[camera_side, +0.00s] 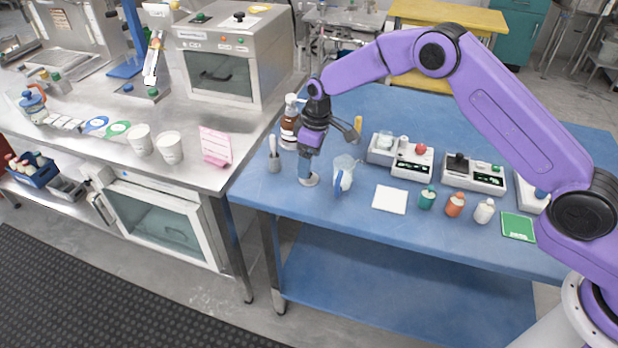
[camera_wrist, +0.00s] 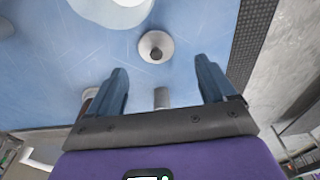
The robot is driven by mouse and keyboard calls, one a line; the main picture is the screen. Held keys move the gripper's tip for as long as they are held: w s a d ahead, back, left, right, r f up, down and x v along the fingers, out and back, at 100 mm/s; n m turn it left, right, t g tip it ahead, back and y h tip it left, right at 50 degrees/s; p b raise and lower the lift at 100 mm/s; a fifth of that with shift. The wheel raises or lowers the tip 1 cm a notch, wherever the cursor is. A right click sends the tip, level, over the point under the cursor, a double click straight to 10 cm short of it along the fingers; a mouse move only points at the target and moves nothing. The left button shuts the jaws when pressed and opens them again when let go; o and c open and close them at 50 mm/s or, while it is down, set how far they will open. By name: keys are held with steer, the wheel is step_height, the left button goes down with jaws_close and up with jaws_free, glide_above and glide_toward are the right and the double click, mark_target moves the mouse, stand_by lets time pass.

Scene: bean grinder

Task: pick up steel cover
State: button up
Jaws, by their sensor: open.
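The steel cover (camera_wrist: 156,47) is a small, round, light-grey disc with a dark knob in its middle. It lies on the blue table (camera_side: 349,253). In the side view the cover (camera_side: 311,182) shows just under my fingertips, partly hidden by them. My gripper (camera_side: 307,172) points down over it. In the wrist view my gripper (camera_wrist: 161,66) has its two blue-grey fingers spread wide, with nothing between them. There the cover sits between the finger lines, a little beyond the tips. The side view does not show clearly how much height separates them.
A clear beaker (camera_side: 343,167) with a blue part stands close to the right of my gripper. A small grey cup (camera_side: 273,161) and a brown bottle (camera_side: 289,130) stand to its left. White paper (camera_side: 390,199), small bottles and instruments lie further right. The front table strip is clear.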

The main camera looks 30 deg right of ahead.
steer(key=f, duration=0.5)
steer(key=shift+w, duration=0.2)
steer(key=c, duration=1.1)
